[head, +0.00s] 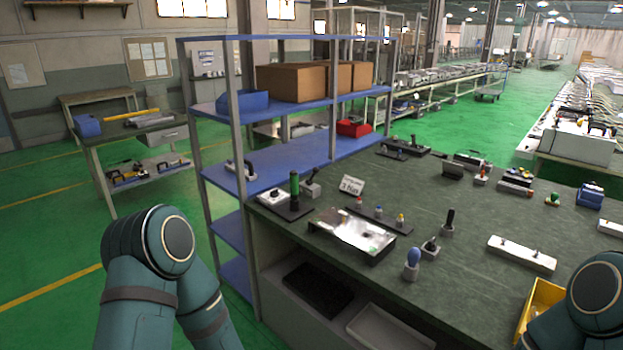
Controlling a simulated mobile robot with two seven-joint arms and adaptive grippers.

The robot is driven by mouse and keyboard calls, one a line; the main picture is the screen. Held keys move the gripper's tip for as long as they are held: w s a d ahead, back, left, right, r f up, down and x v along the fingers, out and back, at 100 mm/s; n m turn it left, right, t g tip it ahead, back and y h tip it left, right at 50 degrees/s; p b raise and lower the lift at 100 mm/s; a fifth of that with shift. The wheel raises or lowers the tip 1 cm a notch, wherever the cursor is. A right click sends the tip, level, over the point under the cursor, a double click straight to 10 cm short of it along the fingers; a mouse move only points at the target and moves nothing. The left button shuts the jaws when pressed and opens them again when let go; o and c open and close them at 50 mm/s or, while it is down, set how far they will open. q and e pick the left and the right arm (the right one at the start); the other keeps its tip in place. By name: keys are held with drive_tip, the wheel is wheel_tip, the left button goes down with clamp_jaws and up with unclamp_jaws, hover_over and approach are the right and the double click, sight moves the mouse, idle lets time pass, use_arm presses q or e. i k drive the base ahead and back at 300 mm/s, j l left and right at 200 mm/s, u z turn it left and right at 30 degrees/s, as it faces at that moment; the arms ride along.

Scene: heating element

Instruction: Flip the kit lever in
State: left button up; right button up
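A dark green workbench (455,275) stands at the right with several small lever and switch devices on it. A shiny metal tray-like unit (355,235) lies near its front left edge. A black-handled lever (449,222) stands upright on a small grey base to the right of it. A smaller lever block (430,247) and a blue-knobbed device (412,262) sit near the front edge. I cannot tell which of these is the kit lever. Only bent links of my two arms show, at the lower left and lower right; both grippers are out of view.
A blue shelf rack (285,160) with cardboard boxes (290,82) adjoins the workbench on the left. A green-handled device (294,190) and a small sign (351,185) stand at the bench's left end. A yellow bin (540,303) is at lower right. Green floor is open at left.

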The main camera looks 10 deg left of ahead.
sight(315, 170)
drive_tip(key=u, duration=0.35)
drive_tip(key=j+z, duration=0.1)
drive_tip(key=z, duration=0.35)
drive_tip(key=i+j+z, duration=0.1)
drive_tip(key=z, duration=0.35)
drive_tip(key=j+z, duration=0.65)
drive_tip(key=j, duration=0.25)
drive_tip(key=j+z, duration=0.15)
drive_tip(key=j, duration=0.35)
drive_tip(key=k+j+z, duration=0.15)
drive_tip(key=j, duration=0.8)
drive_tip(key=k+j, duration=0.15)
drive_tip(key=j, duration=0.85)
drive_tip(key=k+z, duration=0.05)
